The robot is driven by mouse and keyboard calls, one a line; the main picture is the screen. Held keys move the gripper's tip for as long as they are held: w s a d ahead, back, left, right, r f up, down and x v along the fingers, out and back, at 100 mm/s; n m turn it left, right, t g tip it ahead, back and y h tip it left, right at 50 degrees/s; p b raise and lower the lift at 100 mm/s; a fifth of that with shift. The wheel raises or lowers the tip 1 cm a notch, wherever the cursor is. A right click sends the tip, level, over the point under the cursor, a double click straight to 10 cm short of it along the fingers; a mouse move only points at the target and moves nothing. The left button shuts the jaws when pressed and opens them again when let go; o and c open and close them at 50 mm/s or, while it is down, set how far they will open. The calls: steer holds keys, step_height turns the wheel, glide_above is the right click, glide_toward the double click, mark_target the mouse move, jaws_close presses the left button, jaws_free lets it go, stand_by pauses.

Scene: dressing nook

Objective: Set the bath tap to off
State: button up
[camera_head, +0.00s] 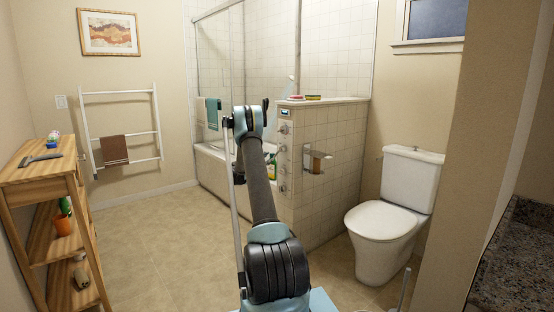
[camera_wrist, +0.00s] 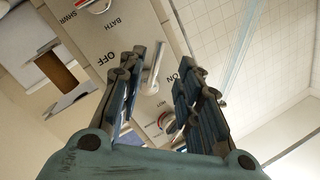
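The bath tap lever (camera_wrist: 153,66) is a pale metal handle on a light control panel (camera_wrist: 125,42) in the wrist view. The panel has OFF printed on the left of the lever and ON on the right. My gripper (camera_wrist: 162,60) is open, with its dark fingers on either side of the lever in that view. I cannot tell whether a finger touches it. In the head view my gripper (camera_head: 248,120) is raised beside the end of the tiled half wall, where a column of small knobs (camera_head: 284,130) shows. The lever's exact setting is unclear.
A selector knob marked BATH and SHWR (camera_wrist: 97,5) and a dial with a red mark (camera_wrist: 168,122) sit near the lever. A toilet paper holder (camera_head: 317,161) projects from the tiled wall (camera_head: 325,205). The toilet (camera_head: 385,222) stands at right.

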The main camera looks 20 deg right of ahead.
mark_target(276, 155)
steer(key=x, duration=0.8)
steer(key=shift+w+d, duration=0.1)
steer(key=shift+d, duration=0.35)
jaws_close()
